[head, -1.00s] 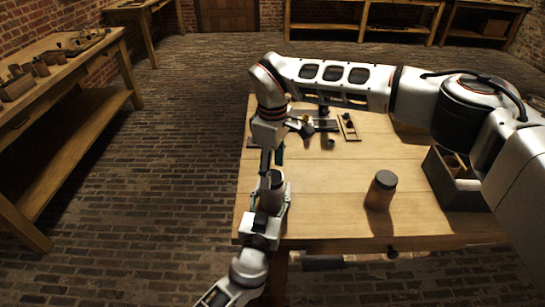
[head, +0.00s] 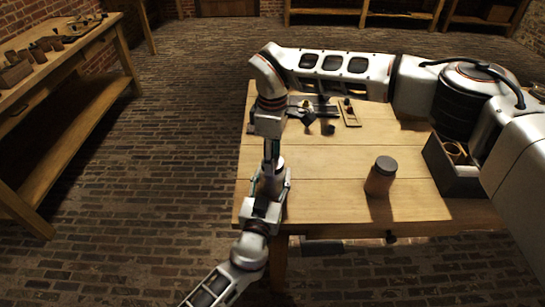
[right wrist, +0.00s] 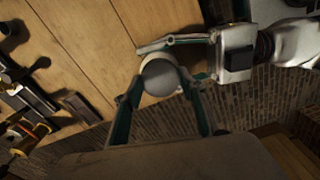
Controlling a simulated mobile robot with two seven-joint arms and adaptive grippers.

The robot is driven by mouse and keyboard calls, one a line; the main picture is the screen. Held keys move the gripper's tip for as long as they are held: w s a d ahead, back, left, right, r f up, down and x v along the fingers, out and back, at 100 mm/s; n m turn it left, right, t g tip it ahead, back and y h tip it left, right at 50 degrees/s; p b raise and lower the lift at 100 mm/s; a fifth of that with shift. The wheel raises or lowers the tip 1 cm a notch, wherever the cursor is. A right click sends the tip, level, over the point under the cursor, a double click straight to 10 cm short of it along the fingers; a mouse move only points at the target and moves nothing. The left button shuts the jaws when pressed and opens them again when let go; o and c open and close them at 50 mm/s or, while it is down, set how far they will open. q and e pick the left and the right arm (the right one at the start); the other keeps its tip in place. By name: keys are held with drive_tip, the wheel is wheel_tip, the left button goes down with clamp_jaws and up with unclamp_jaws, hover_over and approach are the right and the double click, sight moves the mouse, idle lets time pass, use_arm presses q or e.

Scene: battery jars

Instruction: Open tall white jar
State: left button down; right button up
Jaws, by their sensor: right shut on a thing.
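A pale jar (head: 268,186) stands upright at the table's front left, mostly hidden by my grippers. Its round grey lid (right wrist: 159,77) shows from above in the right wrist view. My left gripper (head: 271,190) comes up from below and is shut around the jar's body; its fingers (right wrist: 172,58) also show in the right wrist view. My right gripper (head: 271,166) points straight down over the jar, and its fingers (right wrist: 161,88) are shut on the lid. The lid appears to be still on the jar; its seam is hidden.
A brown jar with a dark lid (head: 380,177) stands on the wooden table (head: 330,180) to the right. A dark box (head: 455,180) with small pots is at the right edge. Small tools and a tray (head: 349,113) lie at the back. The table's middle is clear.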

drive_tip(key=n, duration=3.3)
drive_tip(key=shift+r, duration=0.1)
drive_tip(key=n, duration=1.9)
